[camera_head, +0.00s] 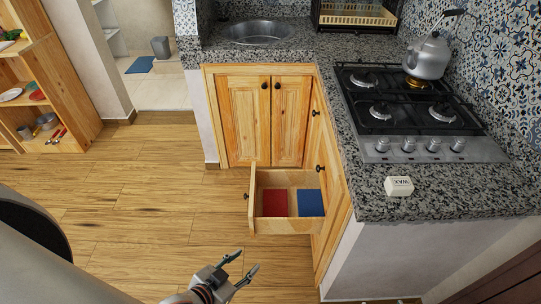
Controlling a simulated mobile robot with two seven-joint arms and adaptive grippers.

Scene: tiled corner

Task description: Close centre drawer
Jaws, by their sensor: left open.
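A wooden drawer (288,226) stands pulled out from the right-hand cabinet run, below the counter. Its front panel faces left and carries a small dark knob (246,196). A red flat item (275,203) and a blue flat item (310,203) lie inside it. My left gripper (247,260) is open and empty, with its two fingers apart. In the picture it is below the drawer's front panel, and it does not touch the drawer. My right gripper is not in view.
The granite counter (450,195) overhangs on the right, with a gas hob (420,115), a kettle (427,57) and a white block (399,187). Corner cabinet doors (288,125) are shut. A wooden shelf (50,85) stands at the left. The wooden floor (150,195) left of the drawer is clear.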

